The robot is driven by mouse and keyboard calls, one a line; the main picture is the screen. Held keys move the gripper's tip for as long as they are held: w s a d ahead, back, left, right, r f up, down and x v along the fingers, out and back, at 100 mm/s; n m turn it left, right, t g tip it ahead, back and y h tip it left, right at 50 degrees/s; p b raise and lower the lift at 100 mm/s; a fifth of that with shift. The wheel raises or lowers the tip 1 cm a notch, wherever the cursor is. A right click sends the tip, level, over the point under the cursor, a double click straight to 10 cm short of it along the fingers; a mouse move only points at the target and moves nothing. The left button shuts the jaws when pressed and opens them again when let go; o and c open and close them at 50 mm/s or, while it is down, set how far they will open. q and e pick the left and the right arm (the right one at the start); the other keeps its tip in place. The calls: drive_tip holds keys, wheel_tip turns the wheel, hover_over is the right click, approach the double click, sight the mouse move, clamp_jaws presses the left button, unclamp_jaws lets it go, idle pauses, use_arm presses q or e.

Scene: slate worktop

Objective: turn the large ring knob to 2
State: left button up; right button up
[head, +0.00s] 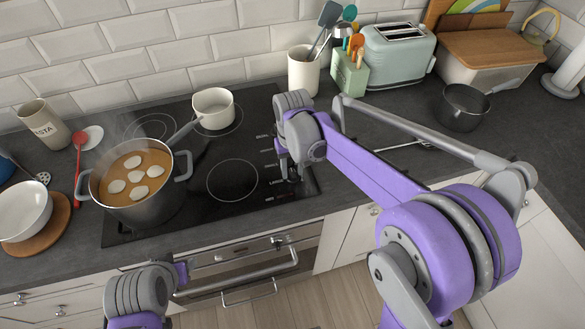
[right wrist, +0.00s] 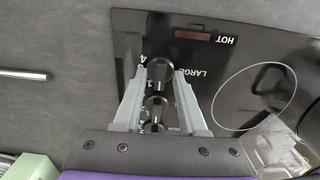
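The large ring knob (right wrist: 160,70) is a round black knob on the black glass hob, beside the printed word LARGE in the right wrist view. My right gripper (right wrist: 160,74) is open, with one grey fingertip on each side of this knob; I cannot tell if they touch it. The numbers around the knob are partly covered, and I cannot make out its setting. In the head view my right gripper (head: 290,172) reaches down to the hob's right edge, and the wrist hides most of the knobs.
Another black knob (right wrist: 156,104) stands close by, between the finger bases. The hob (head: 262,205) carries a pot of soup (head: 148,205) and a small white saucepan (head: 213,108). A dark pan (head: 462,108) stands on the worktop at right. The oven handle (head: 240,275) runs below.

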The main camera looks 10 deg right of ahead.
clamp_jaws()
use_arm(q)
drive_tip(key=shift+f, duration=0.15)
use_arm(e)
drive_tip(key=shift+m, duration=0.3)
drive_tip(key=m+b, duration=0.1)
drive_tip(key=m, duration=0.7)
drive_tip(key=shift+b, duration=0.4)
use_arm(q)
drive_tip(key=shift+s+f, duration=0.3)
drive_tip(key=shift+f, duration=0.4)
drive_tip(key=shift+s+f, duration=0.3)
drive_tip(key=shift+f, duration=0.35)
use_arm(e)
drive_tip(key=shift+m, duration=1.5)
drive_tip(key=shift+o, duration=0.9)
unclamp_jaws()
